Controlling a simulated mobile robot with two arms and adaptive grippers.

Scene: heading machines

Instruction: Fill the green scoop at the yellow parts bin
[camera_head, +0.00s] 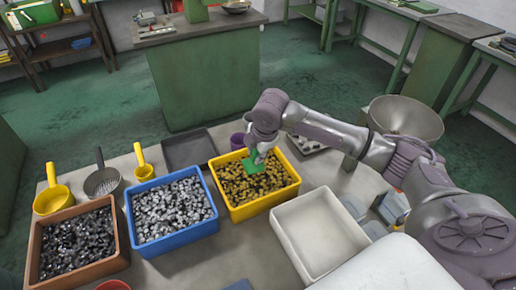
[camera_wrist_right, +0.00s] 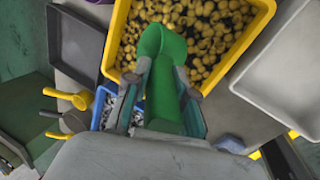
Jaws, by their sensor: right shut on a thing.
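The yellow parts bin (camera_head: 266,205) stands on the table, full of small brass-coloured parts (camera_head: 238,188). The green scoop (camera_head: 252,166) is over the back middle of the bin, at or just above the parts. My right gripper (camera_head: 259,155) is shut on the scoop's handle. In the right wrist view the green scoop (camera_wrist_right: 165,75) reaches over the near edge of the yellow bin (camera_wrist_right: 118,40), between the fingers of my right gripper (camera_wrist_right: 160,95). I cannot tell whether parts lie in the scoop. My left gripper is not in view.
A blue bin (camera_head: 176,246) of silvery parts and a brown bin (camera_head: 82,277) of dark parts stand to the left. An empty white tray (camera_head: 318,235) is on the right.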

